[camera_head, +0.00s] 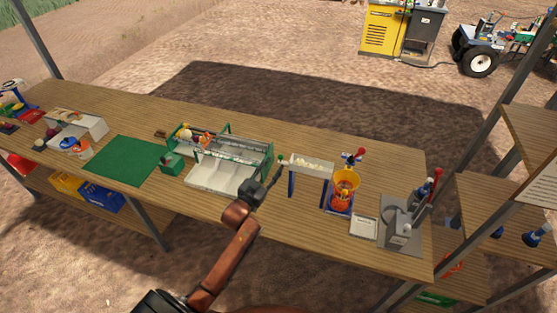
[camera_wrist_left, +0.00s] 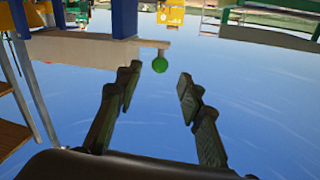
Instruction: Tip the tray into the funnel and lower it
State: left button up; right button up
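The tray (camera_head: 313,164) is a pale, shallow trough with whitish pieces in it, raised on blue posts above the table. It looks roughly level. A green ball knob (camera_wrist_left: 159,65) sticks out from its end in the left wrist view. The yellow-orange funnel (camera_head: 346,180) stands just right of the tray, over a blue base. My left gripper (camera_head: 273,178) is just left of the tray's end. In the left wrist view my left gripper (camera_wrist_left: 160,85) is open, with the knob ahead, between the fingertips' directions; contact is not visible. My right gripper is not in view.
A green-framed rack (camera_head: 220,155) with metal trays stands left of my gripper. A white square dish (camera_head: 363,227) and a grey lever device (camera_head: 402,228) stand right of the funnel. A green mat (camera_head: 120,160) lies further left. The table's front edge is clear.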

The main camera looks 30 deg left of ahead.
pick_arm(q)
jog(key=w, duration=0.5)
jog(key=shift+w+a, duration=0.1)
jog(key=shift+w, duration=0.05)
jog(key=shift+c, duration=0.5)
grip_shut()
